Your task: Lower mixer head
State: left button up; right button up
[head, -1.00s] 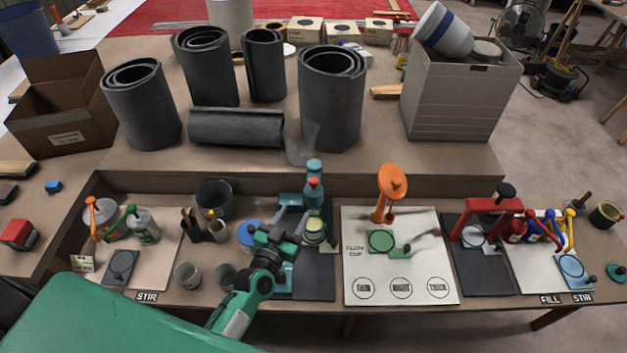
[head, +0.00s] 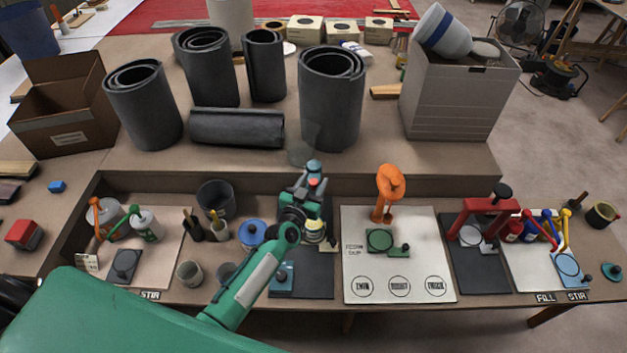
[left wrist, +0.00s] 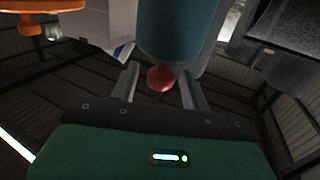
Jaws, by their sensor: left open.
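The mixer is teal, on a dark mat (head: 315,285) at the middle of the bench. Its head (head: 314,167) has a rounded top with a small red knob (head: 314,182) on its front. A small pale container (head: 315,228) stands below the head. My left gripper (head: 306,190) is at the mixer head and hides much of the mixer's body. In the left wrist view, the teal head (left wrist: 178,28) hangs ahead with its red knob (left wrist: 160,78) between my two open fingers. I cannot tell whether they touch it. My right gripper is not in view.
A blue-lidded pot (head: 251,234) and grey cups (head: 189,272) stand left of the mixer. A white board (head: 400,270) with an orange device (head: 388,190) lies to the right. A red press (head: 482,212) stands farther right. Dark rolls (head: 331,100) stand behind.

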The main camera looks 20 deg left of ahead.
pick_arm(q)
jog(key=shift+w, duration=0.25)
grip_shut()
notch_tip(320, 180, down, 11)
jog(key=b, duration=0.8)
jog(key=shift+s, duration=0.1)
jog(key=shift+s+f, duration=0.1)
jog(key=shift+c, duration=1.1)
grip_release()
jog(key=shift+o, duration=1.1)
